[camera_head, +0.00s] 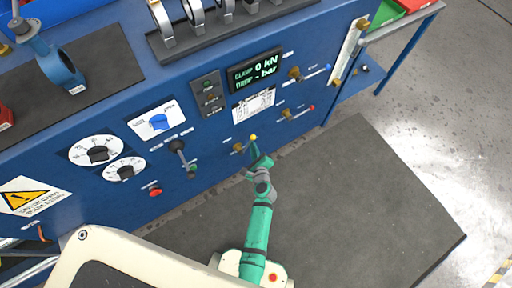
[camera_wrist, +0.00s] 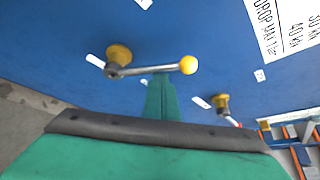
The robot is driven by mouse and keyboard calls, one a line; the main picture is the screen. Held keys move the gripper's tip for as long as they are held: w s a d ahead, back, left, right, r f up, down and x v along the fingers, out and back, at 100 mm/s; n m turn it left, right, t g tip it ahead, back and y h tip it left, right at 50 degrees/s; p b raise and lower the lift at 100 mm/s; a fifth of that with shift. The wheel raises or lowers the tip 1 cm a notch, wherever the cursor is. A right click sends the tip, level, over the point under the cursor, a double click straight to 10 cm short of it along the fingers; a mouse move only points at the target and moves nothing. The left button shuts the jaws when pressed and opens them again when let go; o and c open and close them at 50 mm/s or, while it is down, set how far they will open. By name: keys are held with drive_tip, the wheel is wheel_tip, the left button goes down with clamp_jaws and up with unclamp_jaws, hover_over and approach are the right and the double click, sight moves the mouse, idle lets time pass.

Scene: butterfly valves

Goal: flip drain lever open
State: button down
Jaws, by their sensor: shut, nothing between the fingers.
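A small lever with a yellow ball knob (camera_head: 253,137) sticks out of the blue panel at its lower right. Its brass pivot shows at the left end in the wrist view (camera_wrist: 118,54), and its grey rod lies nearly level, with the knob (camera_wrist: 188,65) at the right end. The small labels are too blurred to read, so I cannot tell its name. My green gripper (camera_head: 257,158) is shut and empty just below this lever. In the wrist view its fingertips (camera_wrist: 161,80) meet the underside of the rod, left of the knob; I cannot tell whether they touch.
A red-knobbed lever (camera_head: 300,112) and a blue-knobbed lever (camera_head: 312,72) sit to the upper right on the panel. A black-handled lever (camera_head: 180,155) and a red button (camera_head: 155,190) are to the left. A display (camera_head: 255,70) is above. A dark mat (camera_head: 360,200) covers the floor.

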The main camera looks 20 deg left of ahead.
drive_tip(key=shift+s+a+r, duration=0.3)
drive_tip(key=shift+s+a, duration=0.5)
drive_tip(key=shift+s, duration=0.1)
drive_tip(key=shift+s+a+r, duration=0.3)
drive_tip(key=shift+s+a, duration=0.5)
drive_tip(key=shift+s, duration=0.1)
drive_tip(key=shift+s+a+f, duration=0.1)
drive_tip(key=shift+s+a, duration=0.1)
drive_tip(key=shift+s, duration=0.05)
approach(243, 153)
drive_tip(key=d+r, duration=0.3)
drive_tip(key=d, duration=0.1)
drive_tip(key=shift+s+d, duration=0.2)
drive_tip(key=shift+s, duration=0.05)
drive_tip(key=shift+w, duration=0.1)
